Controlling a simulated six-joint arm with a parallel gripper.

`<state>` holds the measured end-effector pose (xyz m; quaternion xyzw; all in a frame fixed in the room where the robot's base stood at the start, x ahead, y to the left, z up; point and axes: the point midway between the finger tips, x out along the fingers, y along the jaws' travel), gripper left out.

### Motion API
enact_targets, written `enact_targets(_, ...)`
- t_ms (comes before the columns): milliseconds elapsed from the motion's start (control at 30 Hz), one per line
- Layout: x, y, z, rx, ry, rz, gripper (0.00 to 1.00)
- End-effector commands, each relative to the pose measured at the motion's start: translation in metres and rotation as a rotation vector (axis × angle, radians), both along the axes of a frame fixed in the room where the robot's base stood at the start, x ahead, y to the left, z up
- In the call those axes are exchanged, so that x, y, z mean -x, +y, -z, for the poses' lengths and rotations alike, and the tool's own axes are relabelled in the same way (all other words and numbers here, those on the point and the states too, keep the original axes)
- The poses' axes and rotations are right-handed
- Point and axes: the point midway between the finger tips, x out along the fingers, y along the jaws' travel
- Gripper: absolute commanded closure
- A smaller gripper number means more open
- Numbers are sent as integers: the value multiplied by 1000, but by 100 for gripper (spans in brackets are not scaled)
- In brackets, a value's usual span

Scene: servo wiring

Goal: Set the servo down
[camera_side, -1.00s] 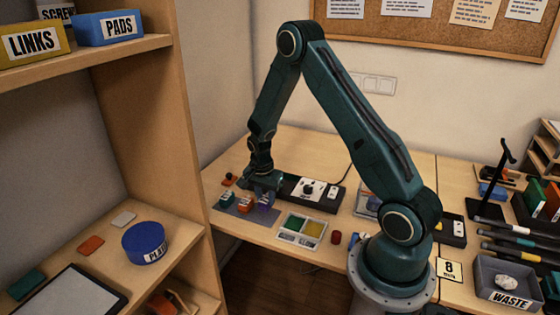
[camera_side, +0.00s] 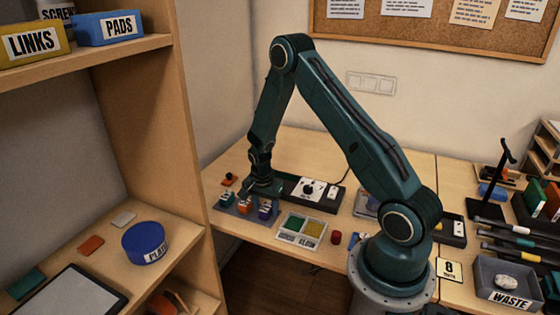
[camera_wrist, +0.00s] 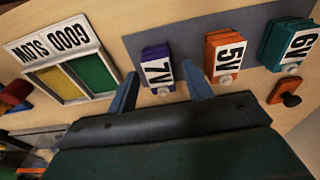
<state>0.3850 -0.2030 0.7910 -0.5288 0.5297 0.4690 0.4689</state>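Three servos stand in a row on a grey mat (camera_side: 236,210): a teal one (camera_side: 226,198), an orange one (camera_side: 245,205) and a purple one (camera_side: 265,210). In the wrist view their labels read 6V on the teal servo (camera_wrist: 287,45), 5V on the orange servo (camera_wrist: 224,55) and 7V on the purple servo (camera_wrist: 157,68). My gripper (camera_wrist: 160,72) is open; its two fingers point toward the purple servo, one to each side of it in the picture. Nothing shows held. In the side view my gripper (camera_side: 263,188) is just behind the purple servo; its fingers are hard to make out there.
A tray (camera_side: 300,229) with green GOOD and yellow SLOW compartments sits right of the mat. A small orange piece with a black knob (camera_side: 229,179) is behind the mat. A red cylinder (camera_side: 336,238) stands farther right.

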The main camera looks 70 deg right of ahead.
Motion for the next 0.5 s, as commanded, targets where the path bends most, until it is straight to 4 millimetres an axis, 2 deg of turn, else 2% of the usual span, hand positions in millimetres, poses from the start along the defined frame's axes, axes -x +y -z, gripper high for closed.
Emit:
enact_targets(333,0,0,-1,0,0,0,50)
enact_targets(500,0,1,-8,0,0,0,50)
